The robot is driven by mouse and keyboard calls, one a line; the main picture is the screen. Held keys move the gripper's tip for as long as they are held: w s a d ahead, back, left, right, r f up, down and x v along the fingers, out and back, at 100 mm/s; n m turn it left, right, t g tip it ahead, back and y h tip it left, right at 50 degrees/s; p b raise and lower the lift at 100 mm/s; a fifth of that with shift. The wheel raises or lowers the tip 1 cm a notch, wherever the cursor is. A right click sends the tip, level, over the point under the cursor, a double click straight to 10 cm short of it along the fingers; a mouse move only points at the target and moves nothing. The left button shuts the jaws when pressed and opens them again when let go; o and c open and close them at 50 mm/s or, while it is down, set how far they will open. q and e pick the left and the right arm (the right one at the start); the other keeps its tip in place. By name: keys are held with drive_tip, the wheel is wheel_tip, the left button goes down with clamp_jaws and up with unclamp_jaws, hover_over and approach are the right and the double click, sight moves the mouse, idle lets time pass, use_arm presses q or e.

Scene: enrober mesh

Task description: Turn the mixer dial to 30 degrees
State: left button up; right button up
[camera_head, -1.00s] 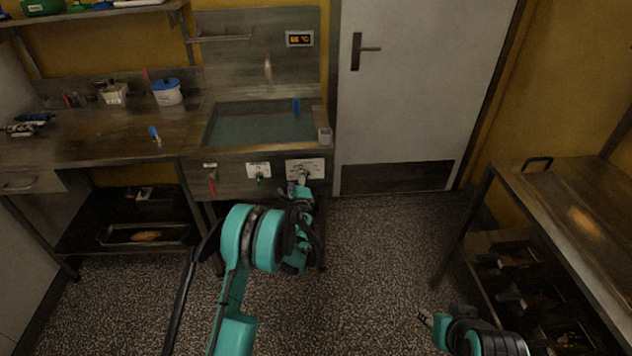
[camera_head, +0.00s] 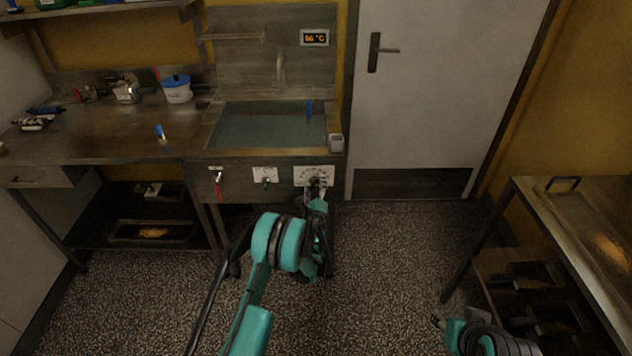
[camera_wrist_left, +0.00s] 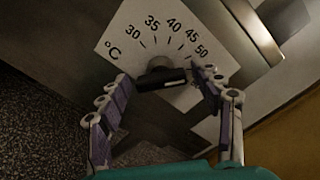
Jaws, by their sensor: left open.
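The mixer dial (camera_wrist_left: 158,66) is a round grey knob with a dark bar handle, on a white plate (camera_wrist_left: 120,40) marked °C and 30 to 50. The bar lies nearly level in the left wrist view; which mark it points to is unclear. My left gripper (camera_wrist_left: 161,77) is open, with one finger on each side of the bar; contact is unclear. In the head view this gripper (camera_head: 317,187) is at the plate (camera_head: 310,171) on the sink front and hides much of the dial. My right gripper (camera_head: 437,321) is low at the right, over the floor, too small to read.
A water-filled sink (camera_head: 265,125) lies above the panel, with a temperature display (camera_head: 314,38) on the wall behind. A metal table (camera_head: 560,215) stands at the right.

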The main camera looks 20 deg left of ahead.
use_arm(q)
drive_tip(key=shift+r, duration=0.15)
drive_tip(key=shift+s, duration=0.15)
drive_tip(key=shift+c, duration=1.3)
drive_tip(key=c, duration=0.9)
drive_tip(key=shift+c, duration=0.2)
